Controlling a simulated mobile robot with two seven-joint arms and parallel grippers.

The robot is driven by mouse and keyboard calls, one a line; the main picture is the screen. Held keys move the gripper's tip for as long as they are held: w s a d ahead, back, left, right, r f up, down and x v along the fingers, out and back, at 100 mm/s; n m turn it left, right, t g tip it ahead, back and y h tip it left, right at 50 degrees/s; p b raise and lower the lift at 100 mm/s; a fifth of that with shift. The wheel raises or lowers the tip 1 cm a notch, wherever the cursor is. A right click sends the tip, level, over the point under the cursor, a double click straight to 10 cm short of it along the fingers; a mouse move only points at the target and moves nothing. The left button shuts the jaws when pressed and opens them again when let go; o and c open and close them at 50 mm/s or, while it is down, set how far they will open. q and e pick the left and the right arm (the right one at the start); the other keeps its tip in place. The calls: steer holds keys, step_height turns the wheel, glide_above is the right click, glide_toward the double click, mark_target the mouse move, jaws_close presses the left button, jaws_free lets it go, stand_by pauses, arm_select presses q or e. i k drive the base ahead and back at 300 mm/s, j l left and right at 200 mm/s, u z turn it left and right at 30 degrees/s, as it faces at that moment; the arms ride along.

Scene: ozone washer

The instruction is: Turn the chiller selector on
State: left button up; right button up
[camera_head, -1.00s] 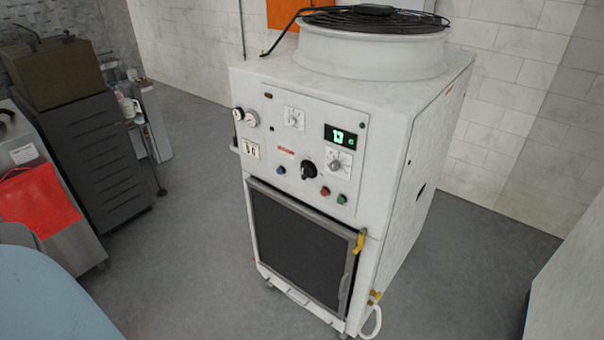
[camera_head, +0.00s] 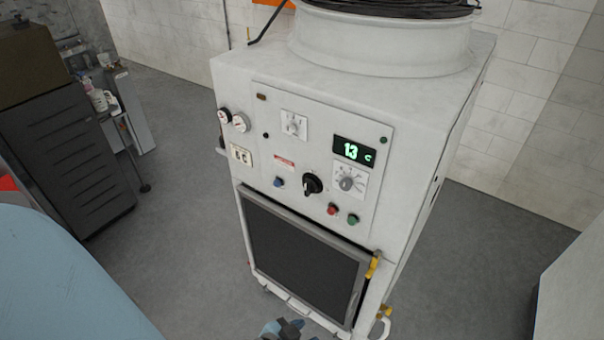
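The white chiller cabinet (camera_head: 330,110) stands ahead with its control panel facing me. A black rotary selector knob (camera_head: 312,185) sits in the middle of the panel; its handle looks roughly upright. A grey dial on a white plate (camera_head: 347,182) is to its right, and a smaller dial (camera_head: 293,123) is higher up. The green display (camera_head: 353,151) reads 13 C. Part of a gripper (camera_head: 287,329), seemingly my left, shows at the bottom edge, well below the panel and apart from it. Its finger opening cannot be made out. My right gripper is not in view.
Blue (camera_head: 279,182), red (camera_head: 333,209) and green (camera_head: 353,219) buttons flank the knob low on the panel. Two gauges (camera_head: 233,120) are at left. Dark drawers (camera_head: 65,160) stand at left; floor between is clear.

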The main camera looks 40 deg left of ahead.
mark_target(310, 186)
steer(key=i+j, duration=0.1)
steer(key=j, duration=0.25)
steer(key=i+j+z, duration=0.1)
steer(key=j, duration=0.25)
steer(key=i+j+z, duration=0.1)
steer(key=j, duration=0.25)
steer(key=j+z, duration=0.1)
steer(key=j, duration=0.65)
steer(key=k+j+z, duration=0.1)
steer(key=j, duration=0.6)
steer(key=j+z, duration=0.1)
steer(key=j, duration=0.65)
steer(key=k, duration=0.05)
